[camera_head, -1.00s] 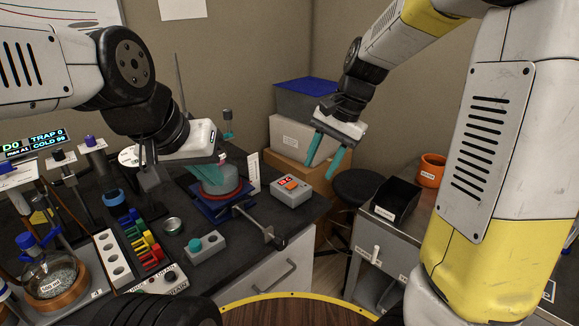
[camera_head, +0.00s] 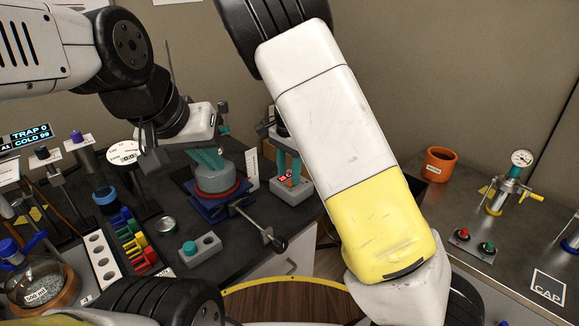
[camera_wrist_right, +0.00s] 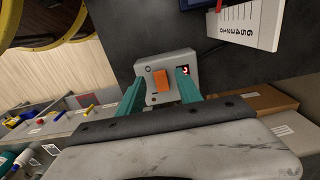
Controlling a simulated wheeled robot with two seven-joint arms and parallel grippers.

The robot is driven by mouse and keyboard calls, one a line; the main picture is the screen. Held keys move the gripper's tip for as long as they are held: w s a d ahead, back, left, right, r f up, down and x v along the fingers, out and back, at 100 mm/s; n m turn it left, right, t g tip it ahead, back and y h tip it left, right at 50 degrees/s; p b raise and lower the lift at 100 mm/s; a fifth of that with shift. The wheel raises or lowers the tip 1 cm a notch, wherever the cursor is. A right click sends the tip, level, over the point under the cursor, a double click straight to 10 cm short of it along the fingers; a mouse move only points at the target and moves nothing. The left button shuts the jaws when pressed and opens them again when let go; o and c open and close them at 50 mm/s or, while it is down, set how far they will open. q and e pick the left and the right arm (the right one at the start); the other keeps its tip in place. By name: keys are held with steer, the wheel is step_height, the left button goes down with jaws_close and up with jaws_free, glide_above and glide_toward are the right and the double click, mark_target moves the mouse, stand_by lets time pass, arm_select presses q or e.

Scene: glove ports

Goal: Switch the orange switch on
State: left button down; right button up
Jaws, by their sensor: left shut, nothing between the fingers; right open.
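The orange switch (camera_wrist_right: 161,81) is a rocker on a light grey box (camera_wrist_right: 152,66) with a small red-lit display (camera_wrist_right: 185,71) beside it. In the head view the box (camera_head: 303,190) stands near the right edge of the dark bench, partly hidden by my right gripper (camera_head: 287,170). That gripper is open, its teal fingers pointing down at the box. In the right wrist view the rocker shows between the two fingers; contact cannot be told. My left gripper (camera_head: 208,160) is shut and empty, at the grey round vessel (camera_head: 215,180) left of the box.
A white scale plate (camera_wrist_right: 249,22) stands close to the box. The vessel sits on a blue jack (camera_head: 207,211) with a protruding knob. A grey block with a teal button (camera_head: 190,248) and a colourful rack (camera_head: 138,240) lie left. My right arm covers the centre right.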

steer(key=shift+f, duration=1)
jaws_close()
steer(key=shift+w+d+g+y, duration=0.2)
steer(key=shift+d+g+y, duration=0.05)
steer(key=shift+g+y, duration=0.35)
steer(key=shift+r+g+y, duration=0.15)
steer(key=shift+g+y, duration=0.35)
jaws_free()
